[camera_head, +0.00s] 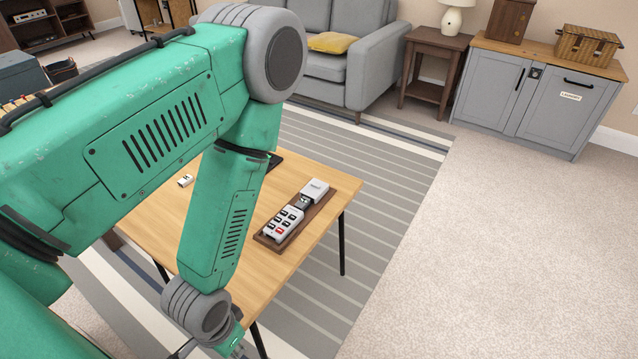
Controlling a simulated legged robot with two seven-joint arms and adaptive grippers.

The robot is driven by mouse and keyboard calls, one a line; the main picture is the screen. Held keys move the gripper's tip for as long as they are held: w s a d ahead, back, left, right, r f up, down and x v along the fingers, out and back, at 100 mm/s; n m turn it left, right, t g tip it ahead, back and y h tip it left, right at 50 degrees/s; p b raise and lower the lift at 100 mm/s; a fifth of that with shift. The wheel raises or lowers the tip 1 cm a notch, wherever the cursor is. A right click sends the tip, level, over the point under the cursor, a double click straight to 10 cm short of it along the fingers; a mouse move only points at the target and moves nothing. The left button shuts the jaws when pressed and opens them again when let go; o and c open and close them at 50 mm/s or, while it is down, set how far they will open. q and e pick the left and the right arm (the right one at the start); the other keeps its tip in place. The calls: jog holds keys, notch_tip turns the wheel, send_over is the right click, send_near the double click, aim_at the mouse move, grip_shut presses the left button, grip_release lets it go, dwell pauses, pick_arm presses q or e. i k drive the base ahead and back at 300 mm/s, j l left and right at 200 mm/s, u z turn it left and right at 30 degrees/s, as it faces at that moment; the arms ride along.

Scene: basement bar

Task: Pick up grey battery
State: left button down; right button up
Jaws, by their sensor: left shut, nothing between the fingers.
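A wooden table (312,236) stands below me, partly covered by my green left arm. A brown wooden tray (322,208) lies near its right edge. In the tray are a white device with several dark buttons and one red one (281,224), a small dark item (302,201) and a pale grey-white block (315,189). A small whitish piece (185,181) lies on the table to the left. I cannot tell which of these, if any, is the grey battery. My left gripper (238,347) is shut and empty at the bottom edge, partly cut off, in front of the table. My right gripper is not in view.
A striped rug (385,205) lies under the table. A grey sofa (335,75), a side table (433,65) and a grey cabinet (535,105) stand behind. Carpet at right is clear.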

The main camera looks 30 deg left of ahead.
aim_at(302, 205)
jog(key=i+l, duration=0.2)
jog(key=l, duration=0.15)
jog(key=i+l, duration=0.25)
jog(key=i+l+u, duration=0.1)
jog(key=u, duration=1.75)
